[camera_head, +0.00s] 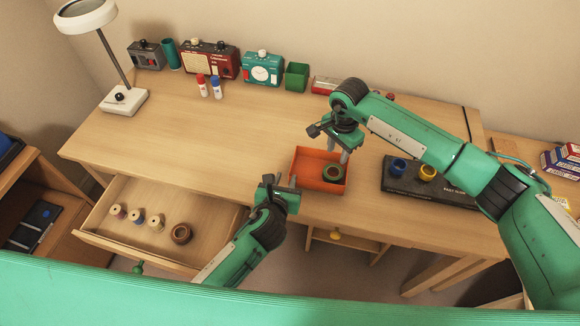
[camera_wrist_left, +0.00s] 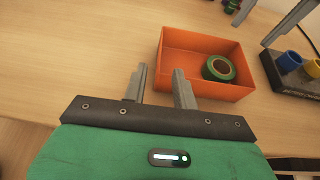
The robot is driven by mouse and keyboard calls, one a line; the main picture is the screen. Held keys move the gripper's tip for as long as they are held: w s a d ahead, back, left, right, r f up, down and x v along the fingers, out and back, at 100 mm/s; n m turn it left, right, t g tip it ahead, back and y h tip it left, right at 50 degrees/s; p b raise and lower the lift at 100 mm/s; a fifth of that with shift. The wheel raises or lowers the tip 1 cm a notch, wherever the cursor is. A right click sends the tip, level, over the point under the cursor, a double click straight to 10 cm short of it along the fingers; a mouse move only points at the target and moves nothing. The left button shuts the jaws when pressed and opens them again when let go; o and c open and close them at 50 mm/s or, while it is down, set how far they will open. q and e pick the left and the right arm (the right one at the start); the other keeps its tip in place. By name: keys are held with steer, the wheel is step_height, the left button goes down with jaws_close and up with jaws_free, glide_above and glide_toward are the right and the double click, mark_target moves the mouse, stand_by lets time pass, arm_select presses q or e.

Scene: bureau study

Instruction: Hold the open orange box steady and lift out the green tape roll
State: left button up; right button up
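The open orange box (camera_head: 307,184) stands on the desk near its front edge; it also shows in the left wrist view (camera_wrist_left: 205,88). The green tape roll (camera_head: 333,179) lies flat inside, towards the right end, and shows in the left wrist view (camera_wrist_left: 231,76). My left gripper (camera_head: 285,182) is at the box's near left corner. Its two fingers (camera_wrist_left: 160,75) are apart with nothing between them, the right one close to the box wall. My right gripper (camera_head: 338,151) is above the box, fingers pointing down and apart, empty, over the roll.
A dark stand (camera_head: 440,194) with blue (camera_head: 399,166) and yellow (camera_head: 427,172) rolls is right of the box. An open drawer (camera_head: 130,243) with several spools is at lower left. Radios, a clock and a green bin (camera_head: 297,77) line the back. The desk's middle is clear.

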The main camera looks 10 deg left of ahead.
arm_select(q)
steer(key=x, duration=0.9)
steer(key=shift+f, duration=0.1)
jaws_close()
